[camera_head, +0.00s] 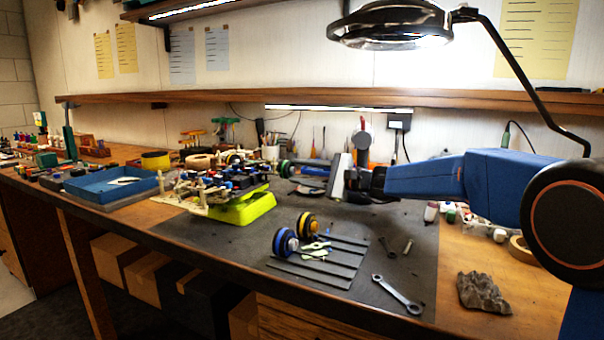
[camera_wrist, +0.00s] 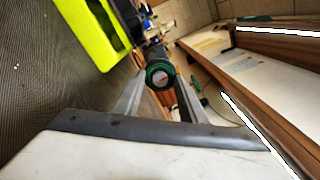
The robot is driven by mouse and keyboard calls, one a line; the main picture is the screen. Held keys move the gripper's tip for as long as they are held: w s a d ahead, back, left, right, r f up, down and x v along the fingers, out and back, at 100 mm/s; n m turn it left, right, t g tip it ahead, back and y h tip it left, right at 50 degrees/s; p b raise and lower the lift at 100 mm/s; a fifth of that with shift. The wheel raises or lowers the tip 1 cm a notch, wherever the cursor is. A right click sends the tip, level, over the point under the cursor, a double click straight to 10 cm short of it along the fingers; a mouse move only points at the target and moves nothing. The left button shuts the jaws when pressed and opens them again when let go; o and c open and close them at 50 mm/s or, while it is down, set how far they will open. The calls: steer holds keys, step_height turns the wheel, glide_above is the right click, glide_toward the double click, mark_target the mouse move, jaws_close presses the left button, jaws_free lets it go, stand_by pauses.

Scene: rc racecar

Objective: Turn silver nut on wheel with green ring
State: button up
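The wheel with the green ring (camera_wrist: 160,75) is in the middle of the wrist view, with its silver nut (camera_wrist: 160,78) at the centre facing me. The wheel also shows in the head view (camera_head: 285,169), at the right end of the car (camera_head: 208,187). The car sits on a yellow-green stand (camera_head: 243,207). My gripper (camera_wrist: 158,84) is open, its two fingers apart in line with the wheel, left and right of it. Nothing is held. In the head view my gripper (camera_head: 308,176) is just right of the wheel. Whether a finger touches it, I cannot tell.
A blue-ringed wheel (camera_head: 285,242) and a yellow-ringed wheel (camera_head: 307,225) rest on the dark mat (camera_head: 225,234). Dark rods and a wrench (camera_head: 397,294) lie nearer the front edge. A blue tray (camera_head: 110,183) is at left. A lamp (camera_head: 390,25) hangs above.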

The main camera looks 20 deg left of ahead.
jaws_close()
steer(key=shift+m, duration=0.3)
steer(key=m, duration=0.5)
steer(key=shift+m, duration=0.3)
steer(key=m, duration=0.5)
steer(key=shift+m, duration=0.4)
jaws_free()
